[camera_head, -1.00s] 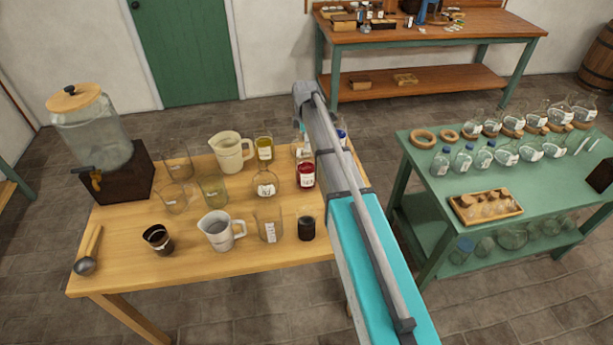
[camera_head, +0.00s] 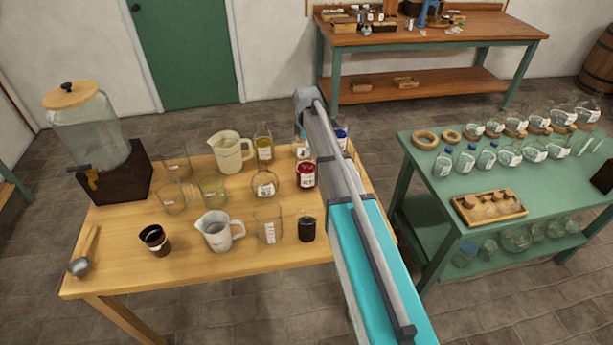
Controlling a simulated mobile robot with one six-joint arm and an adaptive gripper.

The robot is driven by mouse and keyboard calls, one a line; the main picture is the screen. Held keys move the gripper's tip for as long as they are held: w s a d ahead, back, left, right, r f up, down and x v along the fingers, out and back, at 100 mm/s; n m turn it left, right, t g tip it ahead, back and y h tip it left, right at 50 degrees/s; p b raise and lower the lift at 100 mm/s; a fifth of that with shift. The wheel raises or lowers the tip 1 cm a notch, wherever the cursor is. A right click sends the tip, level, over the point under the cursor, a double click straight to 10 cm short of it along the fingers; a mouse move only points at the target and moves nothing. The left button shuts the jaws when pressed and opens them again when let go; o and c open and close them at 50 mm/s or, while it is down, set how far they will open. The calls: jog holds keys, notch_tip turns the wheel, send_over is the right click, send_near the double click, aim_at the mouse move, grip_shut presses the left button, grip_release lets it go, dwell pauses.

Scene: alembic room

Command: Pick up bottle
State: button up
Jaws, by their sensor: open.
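Several bottles could be the bottle of the task; I cannot tell which one is meant. On the wooden table (camera_head: 200,268) stand a bottle of red liquid (camera_head: 306,176), a bottle of yellow liquid (camera_head: 264,150), a round labelled flask (camera_head: 265,186) and a dark-filled bottle (camera_head: 307,230). A blue-capped bottle (camera_head: 341,137) shows partly behind my arm. More blue-capped bottles (camera_head: 443,163) stand on the green table (camera_head: 420,185). My arm reaches over the right side of the wooden table. My gripper is hidden behind the arm, so its relation to any bottle does not show.
A dispenser (camera_head: 88,130), jugs (camera_head: 230,154) (camera_head: 217,231), a beaker (camera_head: 269,226), a cup (camera_head: 155,240) and a ladle (camera_head: 80,265) crowd the wooden table. A workbench (camera_head: 440,36) stands at the back. Floor shows between the tables.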

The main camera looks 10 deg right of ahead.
aim_at(307, 168)
jog(key=shift+f+b, duration=0.95)
jog(key=shift+f, duration=0.35)
grip_shut()
